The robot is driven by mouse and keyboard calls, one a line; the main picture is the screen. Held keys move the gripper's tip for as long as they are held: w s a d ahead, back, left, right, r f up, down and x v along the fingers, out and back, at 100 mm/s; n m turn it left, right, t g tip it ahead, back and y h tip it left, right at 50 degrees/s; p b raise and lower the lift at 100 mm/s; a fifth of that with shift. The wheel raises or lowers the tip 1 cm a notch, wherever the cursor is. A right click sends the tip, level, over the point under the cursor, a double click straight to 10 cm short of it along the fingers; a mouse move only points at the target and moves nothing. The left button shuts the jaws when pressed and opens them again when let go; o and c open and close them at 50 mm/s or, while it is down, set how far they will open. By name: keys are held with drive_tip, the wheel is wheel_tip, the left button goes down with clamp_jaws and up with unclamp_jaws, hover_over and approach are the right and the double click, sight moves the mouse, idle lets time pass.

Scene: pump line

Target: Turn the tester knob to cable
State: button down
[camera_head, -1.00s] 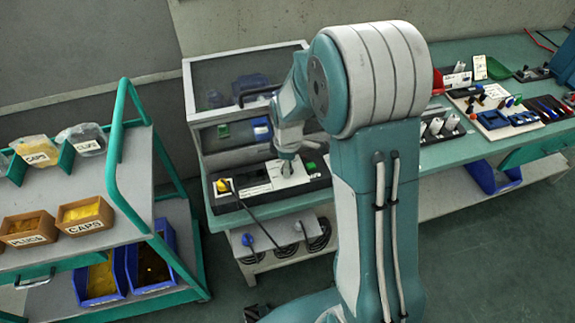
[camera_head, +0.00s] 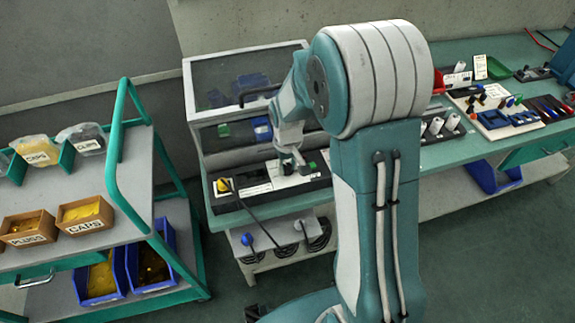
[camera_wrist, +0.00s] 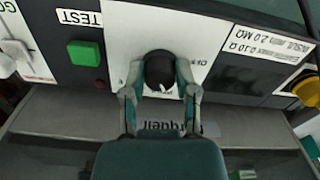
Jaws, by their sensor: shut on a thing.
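The tester (camera_head: 318,183) is a long dark box with white panels at the front of the bench, in the head view. Its black round knob (camera_wrist: 160,68) sits on a white panel in the wrist view. My gripper (camera_wrist: 160,88) has a finger on each side of the knob and is shut on it. In the head view my gripper (camera_head: 290,166) is low over the tester, and the knob is hidden there. Print beside the knob is partly covered by my fingers, so I cannot read which setting it points to.
A green button (camera_wrist: 84,53) by a TEST label and a yellow plug (camera_wrist: 307,90) flank the knob panel. A clear-lidded cabinet (camera_head: 235,75) stands behind the tester. A dark cable (camera_head: 252,218) hangs in front. A trolley (camera_head: 118,150) stands left.

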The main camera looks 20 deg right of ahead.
sight(286, 166)
drive_tip(key=m, duration=0.5)
drive_tip(key=shift+a+m, duration=0.1)
drive_tip(key=shift+m, duration=0.2)
drive_tip(key=m, duration=0.5)
drive_tip(key=shift+m, duration=0.3)
drive_tip(key=shift+f, duration=0.1)
drive_tip(key=shift+c, duration=1.9)
unclamp_jaws()
drive_tip(key=shift+a, duration=0.1)
wheel_tip(286, 166, up, 12)
